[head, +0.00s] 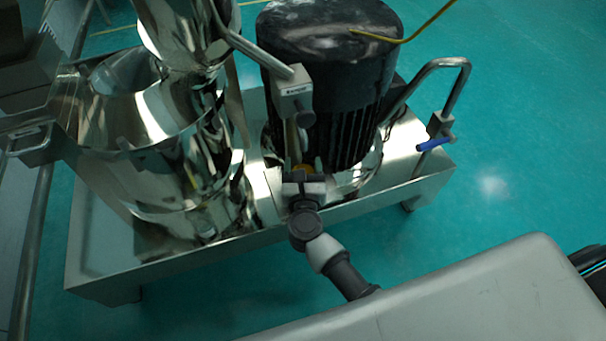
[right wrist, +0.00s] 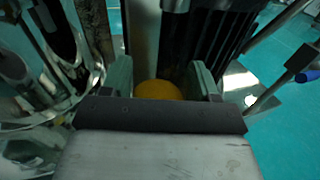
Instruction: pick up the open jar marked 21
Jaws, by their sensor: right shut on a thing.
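My right gripper (head: 303,170) is in front of the black ribbed motor, low in the middle of the head view. It is shut on a small round yellow-orange thing (head: 302,168). In the right wrist view the yellow-orange thing (right wrist: 158,90) sits between the two greenish fingers (right wrist: 163,80), and only its top part shows. No number 21 can be read on it, so I cannot tell whether it is the jar. My left gripper is not in view.
The black motor (head: 335,90) stands close behind my right gripper. A shiny steel vessel (head: 150,115) is to the left. Both stand on a steel base (head: 110,250). A bent pipe with a blue-handled valve (head: 436,143) is to the right. The green floor (head: 510,150) is clear at right.

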